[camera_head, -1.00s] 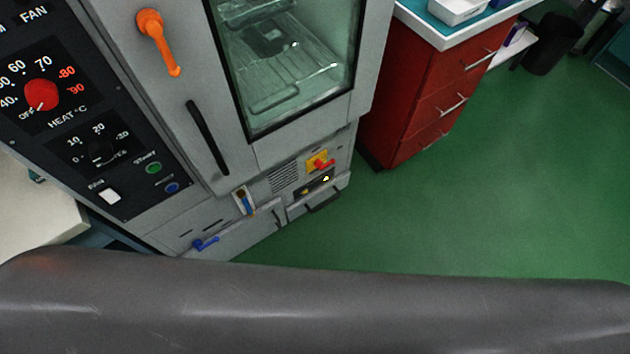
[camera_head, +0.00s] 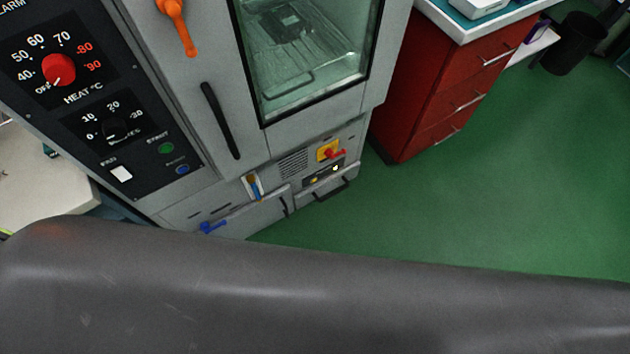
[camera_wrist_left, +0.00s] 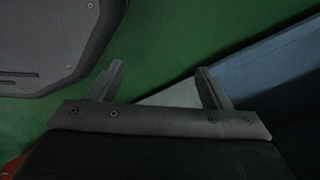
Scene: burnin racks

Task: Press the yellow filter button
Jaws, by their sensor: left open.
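In the head view, a small yellow spot (camera_head: 313,181) shows on a dark panel (camera_head: 323,173) low on the front of the grey oven cabinet (camera_head: 225,172). It is too small to tell for sure whether it is the filter button. A yellow plate with a red switch (camera_head: 328,151) sits just above that panel. My left gripper (camera_wrist_left: 158,80) shows in the left wrist view, open and empty, its two fingers apart above the green floor. No gripper shows in the head view, so its distance from the panel cannot be told.
A red drawer cabinet (camera_head: 440,90) stands right of the oven. A black bin (camera_head: 573,45) stands farther back. The green floor (camera_head: 480,200) is clear in front. A blue surface (camera_wrist_left: 270,75) lies close on the right in the wrist view. My dark arm crosses the head view's bottom.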

